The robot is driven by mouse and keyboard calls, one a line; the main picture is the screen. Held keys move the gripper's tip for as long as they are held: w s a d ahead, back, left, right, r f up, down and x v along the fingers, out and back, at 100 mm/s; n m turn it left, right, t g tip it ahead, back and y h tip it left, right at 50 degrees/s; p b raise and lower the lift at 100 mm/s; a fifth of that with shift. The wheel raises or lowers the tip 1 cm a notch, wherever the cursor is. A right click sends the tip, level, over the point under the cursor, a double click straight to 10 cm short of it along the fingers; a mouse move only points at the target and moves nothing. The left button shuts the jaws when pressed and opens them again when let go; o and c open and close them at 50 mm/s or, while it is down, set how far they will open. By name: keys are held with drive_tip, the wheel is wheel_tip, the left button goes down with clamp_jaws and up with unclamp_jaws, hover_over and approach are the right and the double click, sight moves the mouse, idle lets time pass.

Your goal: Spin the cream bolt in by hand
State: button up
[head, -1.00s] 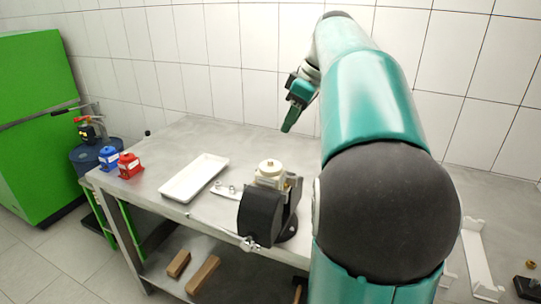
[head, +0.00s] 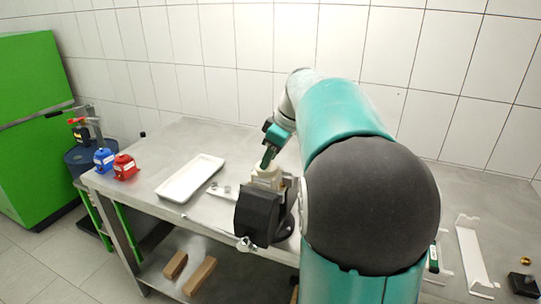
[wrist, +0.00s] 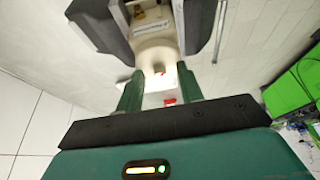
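The cream pump part (head: 264,181) sits in a dark holder (head: 262,217) at the front edge of the bench. In the wrist view, a round cream bolt-like piece (wrist: 157,54) stands out from the cream body (wrist: 152,22) toward my gripper (wrist: 160,90). My green fingers are apart, one on each side of the line of this piece, with a visible gap between them. I cannot tell whether they touch it. In the head view my gripper (head: 267,160) points down right over the cream part and hides its top.
A white tray (head: 190,179) lies left of the holder, with a small metal plate (head: 221,191) between them. Red (head: 125,167) and blue (head: 104,160) parts stand at the left end. White brackets (head: 475,255) lie at the right. The bench behind the tray is clear.

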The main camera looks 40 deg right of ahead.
clamp_jaws()
drive_tip(key=shift+m, duration=0.4)
drive_tip(key=m, duration=0.1)
drive_tip(key=m+h, duration=0.1)
drive_tip(key=shift+s+a+m, duration=0.1)
drive_tip(key=shift+a+m, duration=0.1)
drive_tip(key=shift+m, duration=0.2)
drive_tip(key=m, duration=0.1)
drive_tip(key=m+h, duration=0.1)
drive_tip(key=m, duration=0.1)
drive_tip(key=shift+a+m+t+h, duration=0.15)
drive_tip(key=shift+m+t+h, duration=0.15)
drive_tip(key=shift+t, duration=0.1)
drive_tip(key=m, duration=0.2)
drive_tip(key=m+h, duration=0.1)
drive_tip(key=m, duration=0.1)
drive_tip(key=m+h, duration=0.1)
drive_tip(key=m, duration=0.1)
drive_tip(key=shift+a+g, duration=0.25)
drive_tip(key=shift+g, duration=0.15)
unclamp_jaws()
